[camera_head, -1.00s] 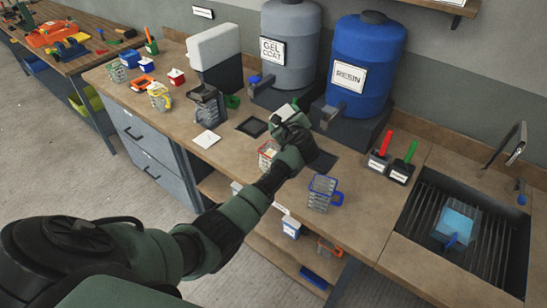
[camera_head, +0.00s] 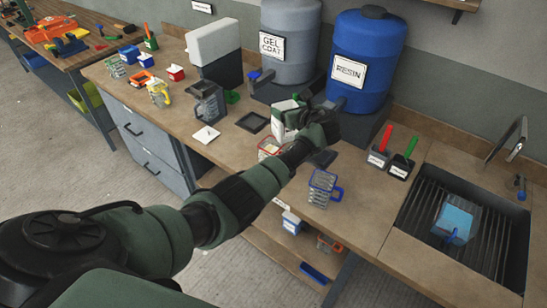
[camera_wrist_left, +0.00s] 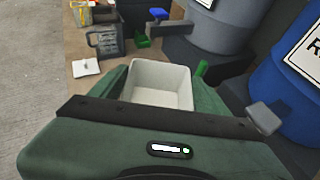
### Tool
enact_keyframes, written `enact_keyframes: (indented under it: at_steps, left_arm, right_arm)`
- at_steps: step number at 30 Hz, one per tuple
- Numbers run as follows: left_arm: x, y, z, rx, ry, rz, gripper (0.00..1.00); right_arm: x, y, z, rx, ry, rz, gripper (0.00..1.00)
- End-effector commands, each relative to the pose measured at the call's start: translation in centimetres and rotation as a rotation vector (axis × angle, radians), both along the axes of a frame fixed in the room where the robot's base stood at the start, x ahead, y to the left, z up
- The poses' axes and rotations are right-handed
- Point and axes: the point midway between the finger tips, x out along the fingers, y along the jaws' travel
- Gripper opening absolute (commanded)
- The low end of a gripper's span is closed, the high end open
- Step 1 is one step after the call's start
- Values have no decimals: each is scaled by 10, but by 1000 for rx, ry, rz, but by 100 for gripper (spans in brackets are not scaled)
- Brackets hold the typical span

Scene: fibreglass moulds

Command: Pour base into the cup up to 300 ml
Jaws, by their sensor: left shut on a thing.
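My left gripper (camera_head: 296,122) is shut on a white open-topped container (camera_head: 281,122), held above the bench at the middle. In the left wrist view the container (camera_wrist_left: 160,85) sits between the green fingers, its opening facing the camera; no contents can be made out. A clear cup with red markings (camera_head: 268,148) stands on the bench just below, partly hidden by the gripper and arm; its fill level cannot be read. A clear cup with blue markings and handle (camera_head: 322,188) stands at the bench front, to the right. My right gripper is not in view.
The grey gel coat drum (camera_head: 291,40) and blue resin drum (camera_head: 368,62) stand behind. A grey jug (camera_head: 207,102) and white card (camera_head: 206,134) are left. Red and green tools stand in holders near the sink (camera_head: 465,225). Bare bench lies right of the blue-marked cup.

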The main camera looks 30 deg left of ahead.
Motion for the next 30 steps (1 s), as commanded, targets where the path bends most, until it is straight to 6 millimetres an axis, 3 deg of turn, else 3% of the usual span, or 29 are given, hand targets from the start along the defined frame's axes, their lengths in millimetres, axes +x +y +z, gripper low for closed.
enact_keyframes:
  at_steps: [15,30]
  left_arm:
    - [1,0,42,2,-7,0,3]
    - [1,0,43,2,-6,-1,3]
  right_arm:
    - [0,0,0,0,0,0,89]
    - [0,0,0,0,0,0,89]
